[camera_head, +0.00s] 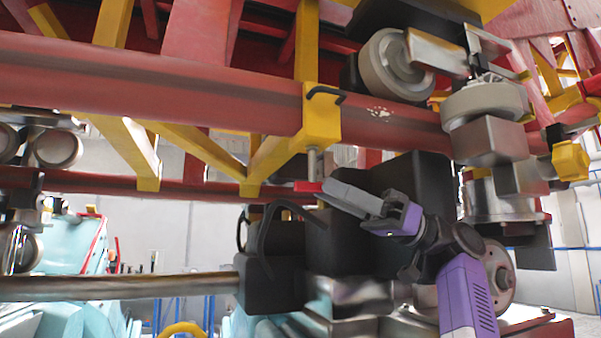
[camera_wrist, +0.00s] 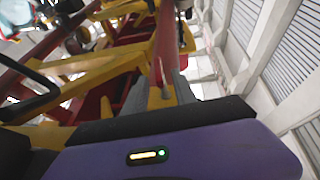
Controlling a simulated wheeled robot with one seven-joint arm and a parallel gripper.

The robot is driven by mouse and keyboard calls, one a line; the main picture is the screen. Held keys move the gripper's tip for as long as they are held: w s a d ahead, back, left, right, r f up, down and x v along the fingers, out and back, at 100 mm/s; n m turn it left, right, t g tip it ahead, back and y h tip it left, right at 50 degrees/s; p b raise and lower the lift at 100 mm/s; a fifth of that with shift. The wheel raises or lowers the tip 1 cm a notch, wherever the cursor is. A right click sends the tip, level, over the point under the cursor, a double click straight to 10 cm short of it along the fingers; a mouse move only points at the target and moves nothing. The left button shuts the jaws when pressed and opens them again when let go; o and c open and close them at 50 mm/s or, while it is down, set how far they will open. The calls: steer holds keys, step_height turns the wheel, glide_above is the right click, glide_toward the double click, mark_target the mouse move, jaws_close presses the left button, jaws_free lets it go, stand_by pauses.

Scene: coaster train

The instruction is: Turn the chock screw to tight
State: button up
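The chock screw (camera_head: 313,162) is a grey metal shaft hanging below a yellow block (camera_head: 321,125) with a black handle, under the red rail. A short red bar (camera_head: 307,187) shows at the screw's lower end. My gripper (camera_head: 326,188) reaches in from the right, its grey fingertips beside this red bar. In the wrist view, the fingers of my gripper (camera_wrist: 160,88) stand apart, with yellow and red surfaces visible between and beyond them. The contact between fingertips and red bar cannot be made out.
A red rail (camera_head: 200,85) with yellow braces (camera_head: 205,145) runs overhead. Black blocks (camera_head: 275,265) and a metal rod (camera_head: 110,287) lie below and left. Pale wheels (camera_head: 395,65) hang at the upper right, close above my arm.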

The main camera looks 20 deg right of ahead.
mark_target(310, 182)
steer(key=p+x, duration=0.2)
steer(key=x, duration=0.4)
steer(key=shift+r, duration=0.1)
steer(key=shift+w+a+r, duration=0.1)
steer(key=shift+a+r, duration=0.05)
steer(key=shift+a, duration=0.4)
jaws_close()
